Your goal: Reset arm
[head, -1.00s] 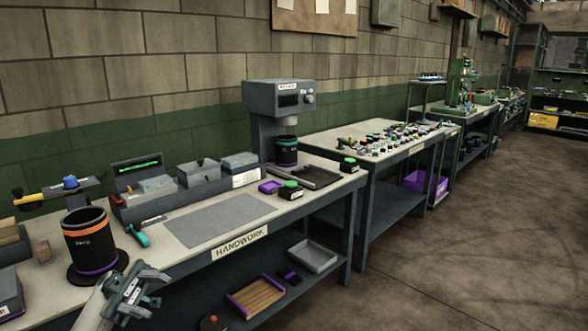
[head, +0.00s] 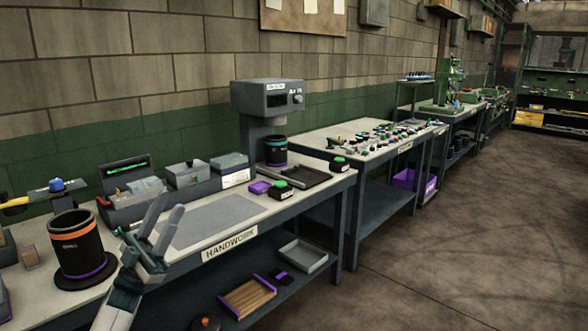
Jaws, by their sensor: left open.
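My left gripper (head: 160,232) is raised over the front edge of the handwork bench (head: 285,215), its two fingers pointing up and apart. It is open, with nothing seen between the fingers. It is to the right of a black cylinder with orange and purple bands (head: 78,246), apart from it in the picture. The gripper hides part of the bench top and the left end of the grey mat (head: 215,220). My right gripper is not in view.
A grey press (head: 268,97) stands at the back of the bench, with a black banded sleeve (head: 276,151) under its head. Grey bins (head: 187,174) line the wall side. A wooden-bottomed tray (head: 247,297) and a grey tray (head: 303,255) lie on the lower shelf. The floor at right is clear.

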